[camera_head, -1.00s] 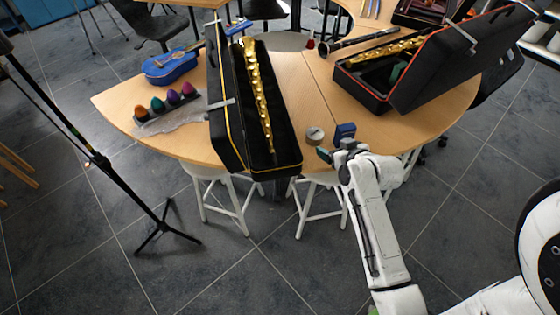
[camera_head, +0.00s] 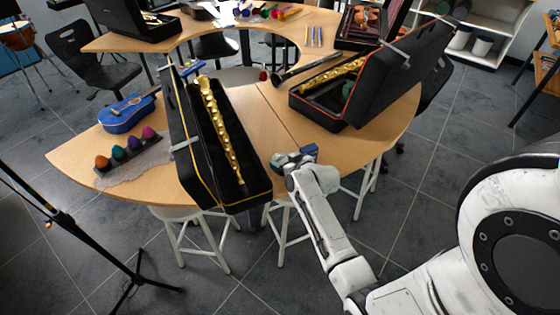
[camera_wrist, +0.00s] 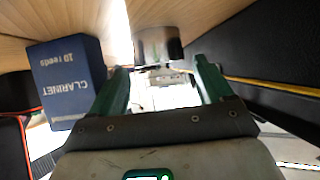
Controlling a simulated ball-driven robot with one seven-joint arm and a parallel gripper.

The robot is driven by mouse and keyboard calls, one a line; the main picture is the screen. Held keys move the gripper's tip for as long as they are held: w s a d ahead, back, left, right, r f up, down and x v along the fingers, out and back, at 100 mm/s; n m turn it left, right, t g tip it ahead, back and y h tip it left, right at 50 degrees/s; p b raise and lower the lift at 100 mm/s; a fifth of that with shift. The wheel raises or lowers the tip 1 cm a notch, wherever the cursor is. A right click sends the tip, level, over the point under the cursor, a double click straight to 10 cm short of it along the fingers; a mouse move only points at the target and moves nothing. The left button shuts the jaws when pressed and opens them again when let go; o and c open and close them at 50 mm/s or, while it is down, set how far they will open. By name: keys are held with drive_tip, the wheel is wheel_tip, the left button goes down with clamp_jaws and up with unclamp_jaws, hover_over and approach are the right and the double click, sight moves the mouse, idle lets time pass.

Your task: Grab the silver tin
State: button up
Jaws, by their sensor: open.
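The silver tin (camera_wrist: 158,45) is a short round metal can on the wooden table, just ahead of my gripper in the wrist view. My gripper (camera_wrist: 162,72) is open. Its two green fingers point toward the tin from the near side, with the tin beyond the gap between the tips. The fingers do not appear to hold anything. In the head view my gripper (camera_head: 291,160) is at the table's near edge, and it largely hides the tin.
A blue clarinet reeds box (camera_wrist: 68,78) stands close left of the tin; it also shows in the head view (camera_head: 309,150). The black flute-like case (camera_head: 258,190) with a golden instrument (camera_head: 218,125) lies close on the tin's other side. Bare table (camera_head: 268,115) lies behind.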

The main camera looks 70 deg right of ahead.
drive_tip(key=shift+x, duration=0.95)
drive_tip(key=shift+c, duration=0.4)
drive_tip(key=c, duration=0.7)
